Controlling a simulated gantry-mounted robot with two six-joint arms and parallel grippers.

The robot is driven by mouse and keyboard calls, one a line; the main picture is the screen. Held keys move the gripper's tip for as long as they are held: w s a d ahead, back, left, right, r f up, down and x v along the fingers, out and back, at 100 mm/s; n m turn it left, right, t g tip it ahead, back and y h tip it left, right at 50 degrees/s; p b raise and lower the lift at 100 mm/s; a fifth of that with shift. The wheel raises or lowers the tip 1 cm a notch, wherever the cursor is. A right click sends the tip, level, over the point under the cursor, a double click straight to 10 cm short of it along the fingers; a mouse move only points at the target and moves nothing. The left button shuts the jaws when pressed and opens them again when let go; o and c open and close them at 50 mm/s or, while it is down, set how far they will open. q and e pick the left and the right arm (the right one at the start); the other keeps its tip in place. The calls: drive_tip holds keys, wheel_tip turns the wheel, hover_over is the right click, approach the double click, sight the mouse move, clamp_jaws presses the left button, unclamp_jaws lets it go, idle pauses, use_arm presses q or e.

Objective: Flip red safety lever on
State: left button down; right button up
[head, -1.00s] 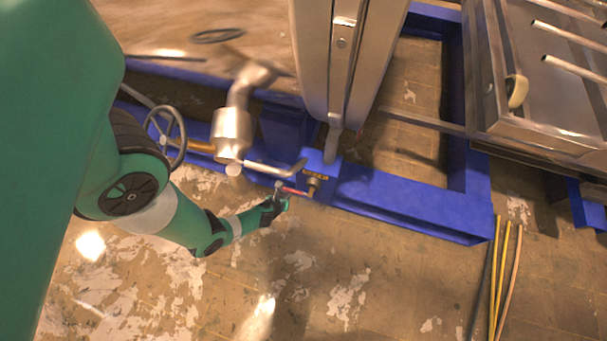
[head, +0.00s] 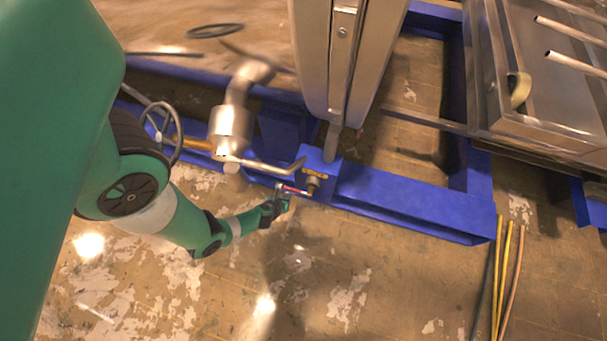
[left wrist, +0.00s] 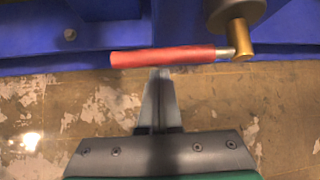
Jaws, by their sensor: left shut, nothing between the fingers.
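The red safety lever (left wrist: 165,56) lies nearly level across the upper middle of the left wrist view. Its right end joins a brass fitting (left wrist: 238,42) by a short metal shank. In the head view the lever (head: 293,190) is a small red bar beside the brass fitting (head: 312,184) on the blue frame. My left gripper (left wrist: 160,75) is shut and empty, with its fingertips at the lever's lower edge near its middle. I cannot tell whether they touch it. In the head view the left gripper (head: 281,200) is at the lever's left end. My right gripper is not in view.
The blue frame (head: 410,200) runs behind the lever. A metal pipe (head: 231,121) and a handwheel (head: 163,132) stand to the left, close to my left arm. Yellow and dark hoses (head: 505,270) lie at the right. The floor in front is open.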

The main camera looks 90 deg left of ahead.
use_arm(q)
drive_tip(key=d+f+p+v, duration=0.1)
drive_tip(key=p+v, duration=0.5)
drive_tip(key=v, duration=0.3)
drive_tip(key=shift+s+d+r+p, duration=0.15)
drive_tip(key=shift+s+d+p, duration=0.1)
drive_tip(key=shift+p, duration=0.1)
drive_tip(key=shift+w, duration=0.1)
